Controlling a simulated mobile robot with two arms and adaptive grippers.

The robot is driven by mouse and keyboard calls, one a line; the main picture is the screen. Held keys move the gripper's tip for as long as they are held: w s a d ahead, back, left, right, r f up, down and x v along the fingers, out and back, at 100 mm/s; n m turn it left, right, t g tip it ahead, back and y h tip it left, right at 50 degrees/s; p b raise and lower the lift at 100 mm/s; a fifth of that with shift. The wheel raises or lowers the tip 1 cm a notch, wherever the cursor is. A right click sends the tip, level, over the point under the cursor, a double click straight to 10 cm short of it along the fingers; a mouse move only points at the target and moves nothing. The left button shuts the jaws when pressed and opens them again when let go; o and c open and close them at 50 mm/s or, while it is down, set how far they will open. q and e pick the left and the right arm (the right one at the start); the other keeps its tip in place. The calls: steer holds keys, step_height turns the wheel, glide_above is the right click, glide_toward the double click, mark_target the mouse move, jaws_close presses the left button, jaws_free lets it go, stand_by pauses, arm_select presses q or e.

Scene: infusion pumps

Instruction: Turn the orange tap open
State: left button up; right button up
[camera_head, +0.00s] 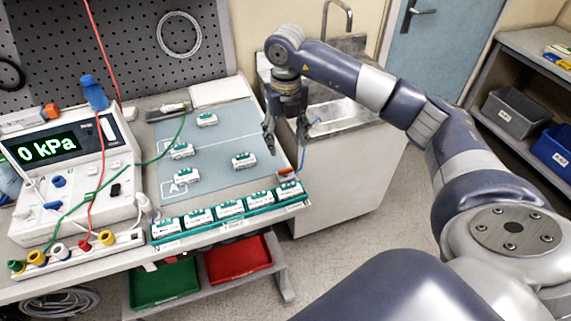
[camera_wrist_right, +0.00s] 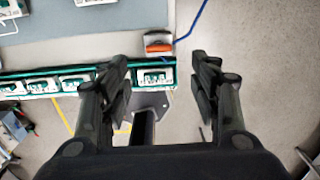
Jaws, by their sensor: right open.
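The orange tap (camera_head: 286,173) is a small orange handle on a pale block at the right corner of the bench, near the end of the row of small green-and-white units. It also shows in the right wrist view (camera_wrist_right: 159,47), beyond the fingertips and roughly centred between them, with a blue tube beside it. My right gripper (camera_head: 286,145) points down above the bench's right edge, close to the tap in the picture. Its fingers (camera_wrist_right: 163,78) are spread apart with nothing between them. I cannot tell the exact height gap. My left gripper is not in view.
Several green-and-white units (camera_head: 231,209) line the bench's front edge; others lie on the blue-grey mat (camera_head: 222,138). A pressure meter (camera_head: 62,155) reading 0 kPa stands left, with red and green tubes. A sink (camera_head: 340,115) stands behind my right gripper. Floor to the right is clear.

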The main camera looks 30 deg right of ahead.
mark_target(286, 169)
step_height(286, 169, down, 9)
steer(key=shift+r+p, duration=0.15)
steer(key=shift+p, duration=1.05)
steer(key=shift+f, duration=0.75)
steer(key=c, duration=1)
